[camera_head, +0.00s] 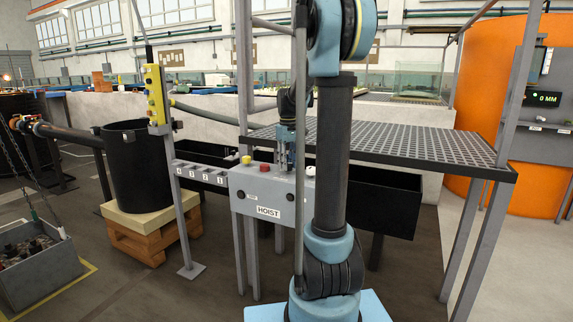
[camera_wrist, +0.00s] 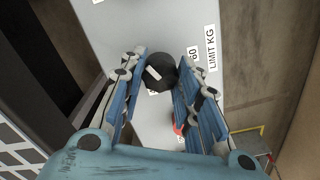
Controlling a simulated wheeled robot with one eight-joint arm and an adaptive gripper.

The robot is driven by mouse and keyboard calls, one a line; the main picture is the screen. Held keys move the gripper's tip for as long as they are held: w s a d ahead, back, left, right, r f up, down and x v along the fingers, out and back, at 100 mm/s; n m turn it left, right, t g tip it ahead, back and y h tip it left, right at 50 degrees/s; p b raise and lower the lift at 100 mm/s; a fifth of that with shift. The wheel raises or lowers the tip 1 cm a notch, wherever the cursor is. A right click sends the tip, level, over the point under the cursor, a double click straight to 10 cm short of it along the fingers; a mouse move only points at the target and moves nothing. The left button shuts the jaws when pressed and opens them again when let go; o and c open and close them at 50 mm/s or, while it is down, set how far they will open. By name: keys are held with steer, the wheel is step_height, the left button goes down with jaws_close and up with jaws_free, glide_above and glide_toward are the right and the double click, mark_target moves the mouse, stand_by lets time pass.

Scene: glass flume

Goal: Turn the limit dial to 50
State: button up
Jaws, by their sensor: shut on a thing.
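The limit dial (camera_wrist: 160,73) is a round black knob with a white pointer mark, on the grey hoist panel (camera_wrist: 118,28). My gripper (camera_wrist: 163,62) is shut on the dial, its blue fingers on both sides of it. A "LIMIT KG" label (camera_wrist: 212,55) lies right of the dial. A number label beside it, partly behind the right finger, seems to read 60. Other scale numbers are hidden, so I cannot read the setting. In the head view, my gripper (camera_head: 287,150) is at the top of the hoist panel (camera_head: 243,200); the dial is hidden there.
A yellow button (camera_head: 246,160) and a red button (camera_head: 264,167) sit on the panel top. A metal grating (camera_head: 410,145) extends right behind it. A yellow control box (camera_head: 155,95) on a post and a black tub (camera_head: 127,165) stand to the left.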

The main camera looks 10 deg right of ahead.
steer(key=shift+w+r, duration=0.1)
steer(key=shift+w, duration=0.1)
stand_by(0.3)
steer(key=o, duration=1.1)
steer(key=shift+c, duration=0.2)
step_height(320, 180, up, 12)
steer(key=shift+s+f, duration=0.15)
